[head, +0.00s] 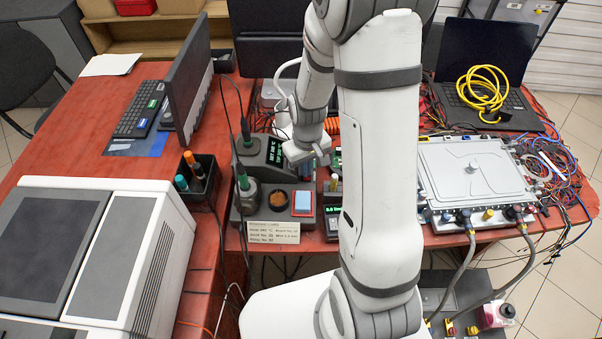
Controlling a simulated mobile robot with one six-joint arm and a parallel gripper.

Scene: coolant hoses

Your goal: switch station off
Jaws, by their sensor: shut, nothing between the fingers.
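The soldering station (249,160) stands on the red table in the head view, left of my arm. Its small dark display (276,152) shows lit green text. Soldering irons stand in its holders, with a brass wool cup (280,196) and a blue sponge (303,203) at the front. My gripper (314,162) is shut and empty, over the right part of the station, close to the display's right side. It hides part of the station's front, and I cannot make out a switch. I cannot tell if the gripper touches the station.
A small instrument with a green display (334,208) stands right of the station, partly behind my arm. A pen holder (199,180) is at left. A grey cold plate (476,170) with hoses lies at right.

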